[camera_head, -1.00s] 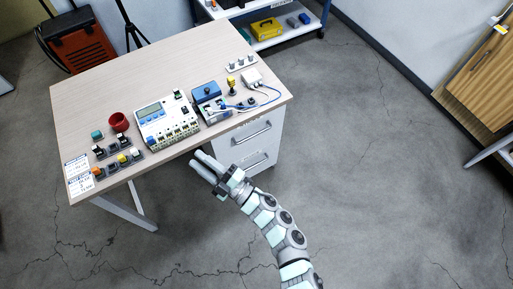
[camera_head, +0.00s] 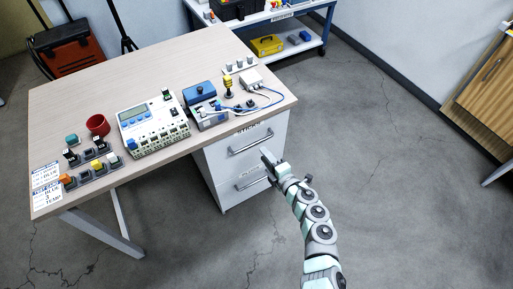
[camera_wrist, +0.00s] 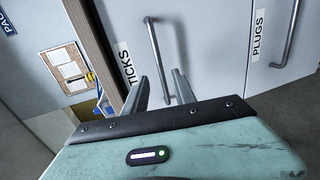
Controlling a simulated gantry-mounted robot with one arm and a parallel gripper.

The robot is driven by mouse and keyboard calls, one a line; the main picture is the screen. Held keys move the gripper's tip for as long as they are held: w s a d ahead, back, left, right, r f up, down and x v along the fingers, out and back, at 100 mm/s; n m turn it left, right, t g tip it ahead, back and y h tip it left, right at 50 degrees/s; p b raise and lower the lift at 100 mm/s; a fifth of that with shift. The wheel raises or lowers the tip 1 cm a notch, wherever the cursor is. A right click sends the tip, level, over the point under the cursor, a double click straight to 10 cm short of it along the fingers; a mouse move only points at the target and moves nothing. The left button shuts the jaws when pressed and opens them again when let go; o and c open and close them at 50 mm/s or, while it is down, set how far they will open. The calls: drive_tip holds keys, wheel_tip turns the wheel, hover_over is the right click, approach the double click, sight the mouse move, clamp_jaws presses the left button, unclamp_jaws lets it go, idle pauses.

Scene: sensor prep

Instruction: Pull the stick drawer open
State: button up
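The stick drawer (camera_head: 222,150) is the upper drawer of the white cabinet under the table's right end, and it looks closed. Its label (camera_head: 255,130) reads "STICKS", cut off to "TICKS" in the wrist view (camera_wrist: 128,64). Its silver bar handle (camera_head: 248,143) crosses the front; in the wrist view the handle (camera_wrist: 156,48) runs ahead of my fingers, its lower end appearing between them. My gripper (camera_head: 267,156) is in front of the cabinet, near the handle's right end. In the wrist view its two fingers (camera_wrist: 162,84) are apart with nothing gripped. Contact with the handle cannot be told.
The lower drawer, labelled "PLUGS" (camera_wrist: 257,35), has its own handle (camera_wrist: 292,35) close by. The tabletop (camera_head: 100,80) above holds a white device (camera_head: 152,125), a blue box (camera_head: 200,92), switches and a red cup (camera_head: 97,125). The floor right of the cabinet is clear.

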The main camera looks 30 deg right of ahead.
drive_tip(key=b+x, duration=0.2)
drive_tip(key=x, duration=0.5)
clamp_jaws()
idle(0.4)
idle(1.1)
